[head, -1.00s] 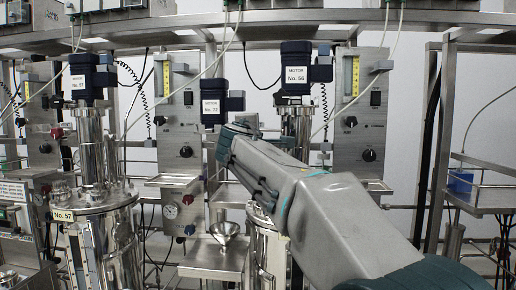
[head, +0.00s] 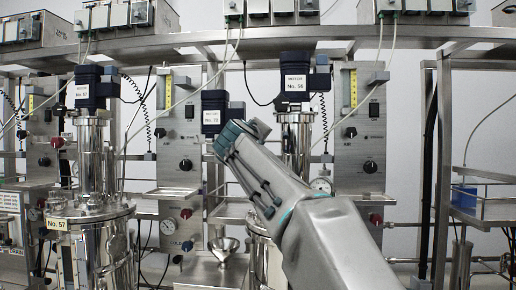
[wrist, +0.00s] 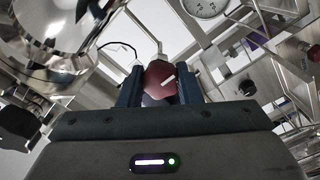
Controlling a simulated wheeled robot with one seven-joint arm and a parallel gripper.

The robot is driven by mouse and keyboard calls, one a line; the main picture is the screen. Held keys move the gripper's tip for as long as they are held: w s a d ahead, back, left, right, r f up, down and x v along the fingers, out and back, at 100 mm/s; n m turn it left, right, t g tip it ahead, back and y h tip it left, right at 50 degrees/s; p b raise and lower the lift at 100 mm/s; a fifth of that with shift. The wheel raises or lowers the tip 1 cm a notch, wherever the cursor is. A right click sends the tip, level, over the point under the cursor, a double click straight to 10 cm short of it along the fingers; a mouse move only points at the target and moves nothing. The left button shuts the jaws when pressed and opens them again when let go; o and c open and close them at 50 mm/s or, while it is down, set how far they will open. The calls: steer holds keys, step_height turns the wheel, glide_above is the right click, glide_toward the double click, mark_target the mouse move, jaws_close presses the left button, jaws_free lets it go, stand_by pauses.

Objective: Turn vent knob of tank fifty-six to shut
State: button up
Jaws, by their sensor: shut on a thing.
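In the wrist view my gripper (wrist: 160,76) has its two dark fingers on either side of a dark red knob (wrist: 157,83) with a white pointer mark. The fingers are shut on it; the mark slants up to the right. The motor labelled No. 56 (head: 293,83) stands at the centre of the head view, above a steel column (head: 298,135). My arm covers much of the tank below it. The gripper and held knob are hidden in the head view, and no tank number shows in the wrist view.
Tank No. 57 (head: 92,245) stands at the left. A steel panel (head: 362,140) with a black knob and a funnel (head: 223,245) flank my arm. In the wrist view a round gauge (wrist: 204,5) is close above right, and shiny vessel metal (wrist: 45,40) lies left.

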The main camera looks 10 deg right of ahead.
steer(key=shift+d+f, duration=0.1)
steer(key=shift+f, duration=0.05)
stand_by(0.3)
steer(key=o, duration=1)
steer(key=shift+c, duration=0.2)
steer(key=v, duration=1.3)
steer(key=shift+s+b, duration=0.3)
steer(key=shift+s, duration=0.05)
